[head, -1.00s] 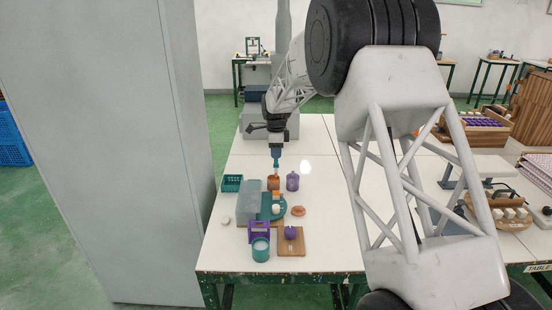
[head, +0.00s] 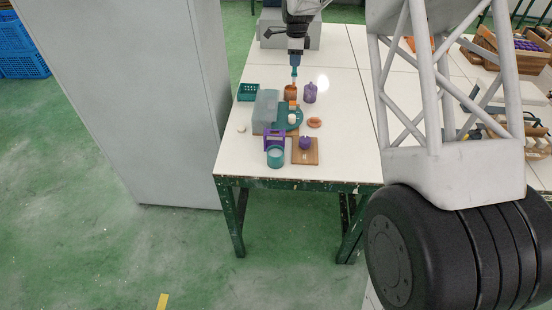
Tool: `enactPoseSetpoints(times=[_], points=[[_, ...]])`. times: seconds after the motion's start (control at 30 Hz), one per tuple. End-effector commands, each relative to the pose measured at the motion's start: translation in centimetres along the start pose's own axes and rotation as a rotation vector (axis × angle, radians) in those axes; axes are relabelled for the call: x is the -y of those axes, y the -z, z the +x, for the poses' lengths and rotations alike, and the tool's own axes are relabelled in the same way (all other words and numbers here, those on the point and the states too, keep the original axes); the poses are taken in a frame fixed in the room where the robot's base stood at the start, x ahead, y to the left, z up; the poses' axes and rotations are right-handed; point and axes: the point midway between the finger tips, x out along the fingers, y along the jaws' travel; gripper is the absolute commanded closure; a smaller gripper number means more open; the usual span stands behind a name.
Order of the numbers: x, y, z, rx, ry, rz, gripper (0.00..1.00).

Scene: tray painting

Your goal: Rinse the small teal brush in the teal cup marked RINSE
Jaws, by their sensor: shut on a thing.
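My gripper (head: 296,51) is shut on the small teal brush (head: 295,60), held upright with its bristle end down. The brush is directly above or at the mouth of an orange cup (head: 291,93); I cannot tell whether the tip is inside. The teal cup (head: 275,159), with a pale inside, stands at the near edge of the group of things, well in front of the brush. Its RINSE marking is too small to read.
A purple rack (head: 267,141) stands just behind the teal cup. A wooden board (head: 305,158) with a purple item (head: 305,142) lies right of it. A grey block (head: 265,107), teal plate (head: 297,125), purple jug (head: 310,93) and teal basket (head: 248,92) stand nearby.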

Motion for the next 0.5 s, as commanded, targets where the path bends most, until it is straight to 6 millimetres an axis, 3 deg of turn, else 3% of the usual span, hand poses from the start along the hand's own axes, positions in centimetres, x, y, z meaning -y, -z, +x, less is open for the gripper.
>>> enactPoseSetpoints(times=[0.5], points=[[-0.52,-0.23,-0.02,-0.001,-0.003,-0.001,1.00]])
